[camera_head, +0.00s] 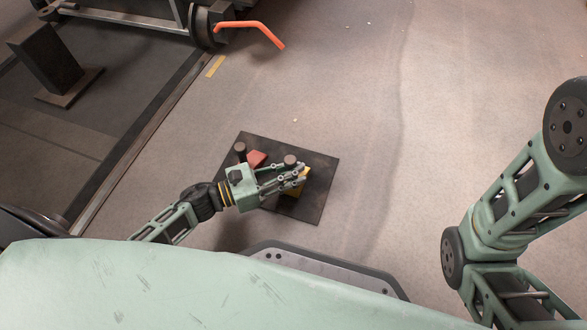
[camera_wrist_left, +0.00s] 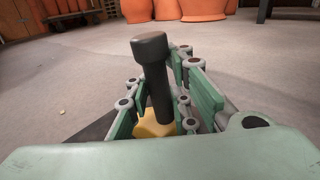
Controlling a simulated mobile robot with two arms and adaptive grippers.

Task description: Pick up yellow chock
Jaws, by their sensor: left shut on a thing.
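The yellow chock (camera_head: 296,187) is over the dark mat (camera_head: 317,172) on the floor, partly hidden by the fingers of my left gripper (camera_head: 300,177). In the left wrist view the yellow chock (camera_wrist_left: 153,125) has a dark upright post with a wider knob (camera_wrist_left: 150,47). The fingers stand on both sides of this post, and my left gripper is shut on the chock. I cannot tell whether the chock touches the mat. My right arm shows at the right, but its gripper is out of view.
A red chock (camera_head: 257,159) sits on the mat beside my left gripper, near a dark knob (camera_head: 240,147). A wheeled cart with an orange bar (camera_head: 262,32) stands at the top. Orange pots (camera_wrist_left: 206,9) stand far back. The floor right of the mat is clear.

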